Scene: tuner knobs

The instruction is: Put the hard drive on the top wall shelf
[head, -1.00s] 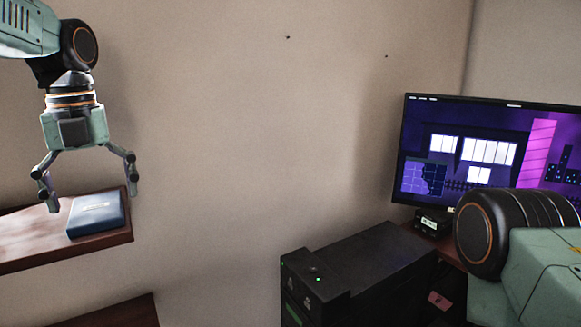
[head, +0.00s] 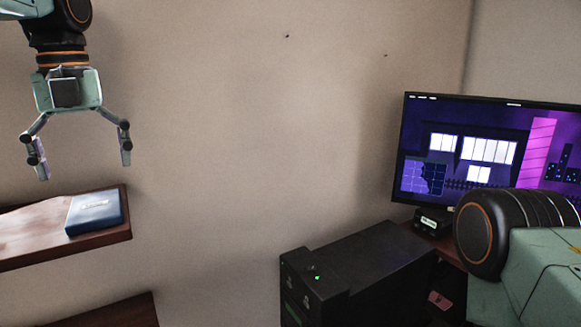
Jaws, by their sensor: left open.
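A blue box-like thing with a pale label, which looks like the hard drive (head: 95,213), lies flat on the upper wooden wall shelf (head: 35,236) at the left, near the shelf's right end. My left gripper (head: 84,164) is above it, fingers pointing down and spread wide, with nothing between them. A gap shows between the fingertips and the blue box. My right arm shows at the right edge, but its gripper is out of view.
A lower wooden shelf (head: 112,312) shows at the bottom left. A black computer tower (head: 365,270) stands at the lower middle. A lit monitor (head: 485,150) and a small black device (head: 432,220) are at the right. The wall between is bare.

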